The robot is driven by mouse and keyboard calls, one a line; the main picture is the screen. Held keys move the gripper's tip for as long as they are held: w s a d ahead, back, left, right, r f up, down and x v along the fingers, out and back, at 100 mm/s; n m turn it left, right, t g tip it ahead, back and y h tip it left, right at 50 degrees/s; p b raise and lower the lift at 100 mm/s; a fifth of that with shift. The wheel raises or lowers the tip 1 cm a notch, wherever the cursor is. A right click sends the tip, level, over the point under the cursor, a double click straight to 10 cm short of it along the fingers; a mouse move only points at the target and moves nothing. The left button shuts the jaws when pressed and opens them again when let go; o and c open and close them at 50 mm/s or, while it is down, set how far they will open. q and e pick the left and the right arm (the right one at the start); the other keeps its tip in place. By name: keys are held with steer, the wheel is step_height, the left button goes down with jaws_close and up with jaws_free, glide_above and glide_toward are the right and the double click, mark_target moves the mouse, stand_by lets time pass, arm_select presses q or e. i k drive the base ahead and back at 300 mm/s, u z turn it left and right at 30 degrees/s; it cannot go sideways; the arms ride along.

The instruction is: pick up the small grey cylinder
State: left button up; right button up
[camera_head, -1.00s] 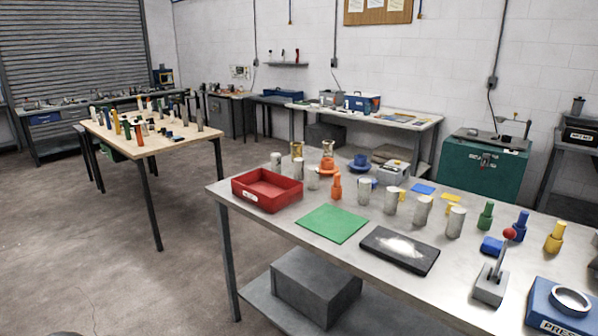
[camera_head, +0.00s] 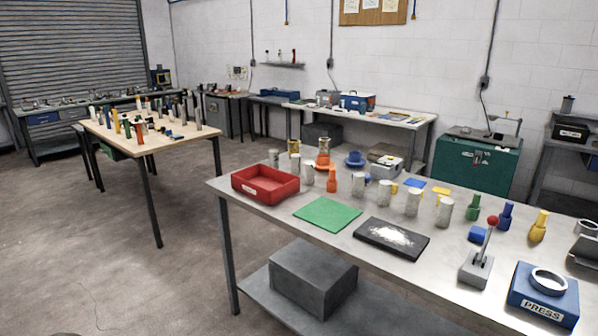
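Several small grey cylinders stand upright on the metal table: one (camera_head: 307,174) beside the red tray, one (camera_head: 358,184) near the middle, and others (camera_head: 384,193), (camera_head: 412,202) and (camera_head: 444,211) in a row to the right. Another grey cylinder (camera_head: 273,158) stands behind the red tray. I cannot tell which one the task means. Neither of my grippers is in view.
The metal table (camera_head: 288,217) also holds a red tray (camera_head: 292,189), a green mat (camera_head: 327,214), a dark powdered plate (camera_head: 391,238), a red-knobbed lever (camera_head: 477,265) and a blue press (camera_head: 543,300). A wooden table (camera_head: 155,146) stands to the left. Open floor (camera_head: 110,250) lies in front.

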mark_target(297, 158)
steer(key=z, duration=0.2)
steer(key=k, duration=0.2)
steer(key=u, duration=1.05)
steer(key=i, duration=1.75)
steer(key=z, duration=0.6)
